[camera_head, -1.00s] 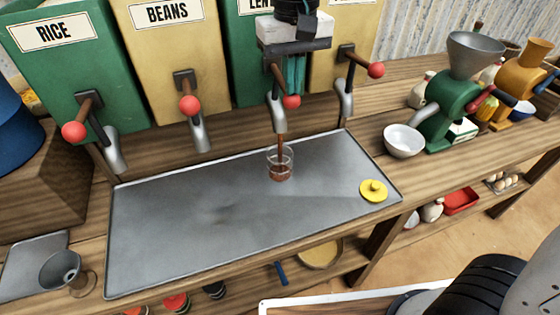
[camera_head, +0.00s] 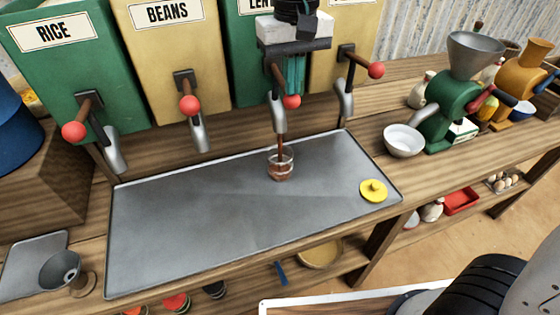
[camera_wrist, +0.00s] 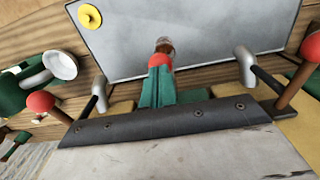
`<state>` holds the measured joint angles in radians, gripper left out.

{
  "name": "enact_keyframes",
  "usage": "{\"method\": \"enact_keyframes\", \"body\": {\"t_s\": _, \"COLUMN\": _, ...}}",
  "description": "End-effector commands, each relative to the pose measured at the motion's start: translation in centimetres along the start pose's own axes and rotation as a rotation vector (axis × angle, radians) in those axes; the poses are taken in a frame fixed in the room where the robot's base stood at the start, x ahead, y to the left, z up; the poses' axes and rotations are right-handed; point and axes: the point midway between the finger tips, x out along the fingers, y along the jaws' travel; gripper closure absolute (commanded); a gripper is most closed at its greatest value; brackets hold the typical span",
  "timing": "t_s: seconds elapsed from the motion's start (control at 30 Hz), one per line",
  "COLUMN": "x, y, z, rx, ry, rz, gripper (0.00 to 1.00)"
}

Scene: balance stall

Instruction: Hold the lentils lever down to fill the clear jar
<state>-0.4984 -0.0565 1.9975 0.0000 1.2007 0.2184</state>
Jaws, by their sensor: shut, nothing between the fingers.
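The lentils lever ends in a red ball (camera_head: 291,101) and is tilted down. My gripper (camera_head: 293,90) has its teal fingers shut and empty, tips against or just above the ball. In the wrist view, the fingers (camera_wrist: 157,88) end right at the red ball (camera_wrist: 160,62). A brown-red stream of lentils runs from the metal spout (camera_head: 279,116) into the clear jar (camera_head: 281,163). The jar stands upright on the grey metal tray (camera_head: 200,225), under the spout, with lentils in its lower part. My gripper partly hides the lentils bin's label.
A yellow lid (camera_head: 373,190) lies on the tray right of the jar. The beans lever (camera_head: 190,105) and another red-balled lever (camera_head: 376,69) flank my gripper. A white bowl (camera_head: 404,140) sits by the green grinder (camera_head: 450,115). The tray's left half is clear.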

Motion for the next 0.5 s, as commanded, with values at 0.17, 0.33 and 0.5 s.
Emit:
{"method": "enact_keyframes", "body": {"t_s": 0.17, "x": 0.0, "y": 0.0, "z": 0.0, "rx": 0.0, "ry": 0.0, "rz": 0.0, "gripper": 1.0}}
{"method": "enact_keyframes", "body": {"t_s": 0.33, "x": -0.2, "y": 0.0, "z": 0.0, "rx": 0.0, "ry": 0.001, "rz": 0.0, "gripper": 1.0}}
{"method": "enact_keyframes", "body": {"t_s": 0.5, "x": -3.1, "y": 0.0, "z": -0.1, "rx": 0.0, "ry": 0.005, "rz": -0.001, "gripper": 1.0}}
